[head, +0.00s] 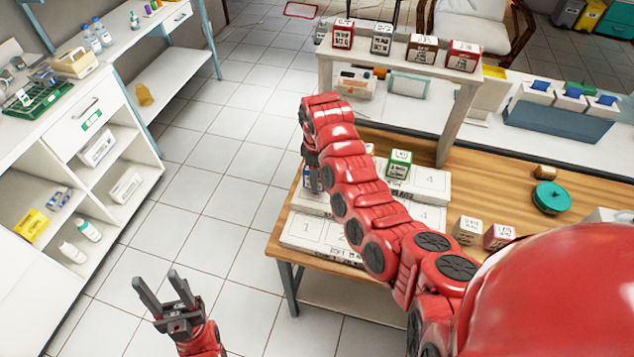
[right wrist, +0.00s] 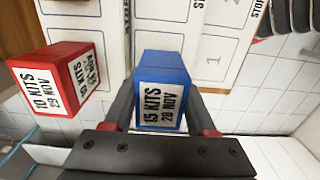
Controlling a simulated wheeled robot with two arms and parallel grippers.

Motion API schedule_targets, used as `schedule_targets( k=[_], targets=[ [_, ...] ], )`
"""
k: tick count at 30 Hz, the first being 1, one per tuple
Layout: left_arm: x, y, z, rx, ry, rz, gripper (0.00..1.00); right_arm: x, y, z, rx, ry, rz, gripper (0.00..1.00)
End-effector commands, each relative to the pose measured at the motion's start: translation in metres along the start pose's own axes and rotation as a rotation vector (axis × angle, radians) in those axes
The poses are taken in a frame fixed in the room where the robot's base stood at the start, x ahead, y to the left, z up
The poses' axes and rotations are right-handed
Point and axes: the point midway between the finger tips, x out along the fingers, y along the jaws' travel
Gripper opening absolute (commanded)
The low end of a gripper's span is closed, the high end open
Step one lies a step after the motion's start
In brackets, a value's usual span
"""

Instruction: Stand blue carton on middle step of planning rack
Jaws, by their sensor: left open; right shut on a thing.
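The blue carton (right wrist: 162,92), labelled 15 KITS 28 NOV, is between the fingers of my right gripper (right wrist: 160,112), which is shut on it. In the head view the right gripper (head: 312,178) points down at the left end of the planning rack, and my arm hides much of the rack. The white stepped planning rack (head: 310,232) has numbered cells; cell 1 shows beside the carton in the right wrist view (right wrist: 214,58). Whether the carton touches a step cannot be told. My left gripper (head: 157,280) is open and empty over the floor.
A red carton (right wrist: 40,80) stands left of the blue one in the wrist view. A green carton (head: 398,164) stands on the rack. Several cartons line a raised shelf (head: 398,57) behind.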

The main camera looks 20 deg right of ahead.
Motion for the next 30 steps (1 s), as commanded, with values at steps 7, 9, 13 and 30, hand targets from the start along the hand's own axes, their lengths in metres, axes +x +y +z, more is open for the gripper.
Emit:
schedule_targets(
  k=[7, 9, 13, 30],
  targets=[
    [0.015, -0.001, -0.003, 0.0, 0.0, 0.0, 0.5, 0.012, 0.001, -0.001, 0.002, -0.002, -0.008, 0.0],
    [0.018, -0.001, -0.003, 0.0, 0.0, 0.0, 0.5, 0.022, 0.0, -0.001, 0.0, -0.003, -0.008, 0.0],
    [0.022, -0.001, -0.004, 0.0, 0.0, 0.0, 0.5, 0.034, 0.001, -0.001, 0.001, -0.001, -0.006, 0.0],
    [0.019, -0.001, -0.003, 0.0, 0.0, 0.0, 0.5, 0.039, 0.002, -0.001, 0.002, 0.001, -0.003, 0.87]
  ],
)
